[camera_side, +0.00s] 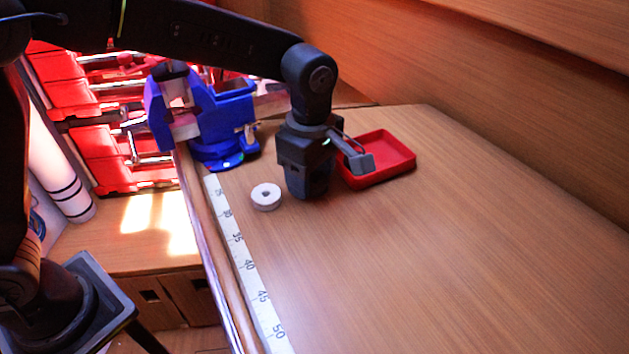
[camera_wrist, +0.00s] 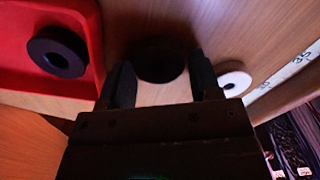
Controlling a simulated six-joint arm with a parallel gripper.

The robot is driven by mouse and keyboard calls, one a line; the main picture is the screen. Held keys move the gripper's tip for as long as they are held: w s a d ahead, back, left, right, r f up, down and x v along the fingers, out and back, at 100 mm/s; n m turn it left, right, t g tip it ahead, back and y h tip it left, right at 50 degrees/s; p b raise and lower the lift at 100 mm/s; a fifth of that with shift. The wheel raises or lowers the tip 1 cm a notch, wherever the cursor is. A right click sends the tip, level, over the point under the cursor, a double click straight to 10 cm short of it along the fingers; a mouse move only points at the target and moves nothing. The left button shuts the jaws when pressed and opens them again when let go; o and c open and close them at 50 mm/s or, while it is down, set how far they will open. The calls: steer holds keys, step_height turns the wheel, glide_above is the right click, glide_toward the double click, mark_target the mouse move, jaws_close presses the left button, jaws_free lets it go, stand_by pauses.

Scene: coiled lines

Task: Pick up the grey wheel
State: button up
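A dark round wheel (camera_wrist: 160,62) lies on the table between my fingertips in the wrist view, in deep shadow. It looks like the grey wheel, but its colour is hard to tell. My gripper (camera_side: 308,190) points down at the table in the side view and hides this wheel there. In the wrist view my gripper (camera_wrist: 162,70) is open, with one finger to each side of the wheel and nothing held. I cannot tell how high the fingertips are above the table.
A red tray (camera_side: 404,168) stands just behind my gripper; a dark wheel (camera_wrist: 57,51) lies in it. A white wheel (camera_side: 266,196) lies left of my gripper, near the ruler (camera_side: 248,265). A blue vise (camera_side: 222,128) stands behind. The right of the table is clear.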

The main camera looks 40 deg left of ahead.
steer(key=c, duration=0.7)
steer(key=shift+o, duration=0.2)
steer(key=shift+r, duration=0.1)
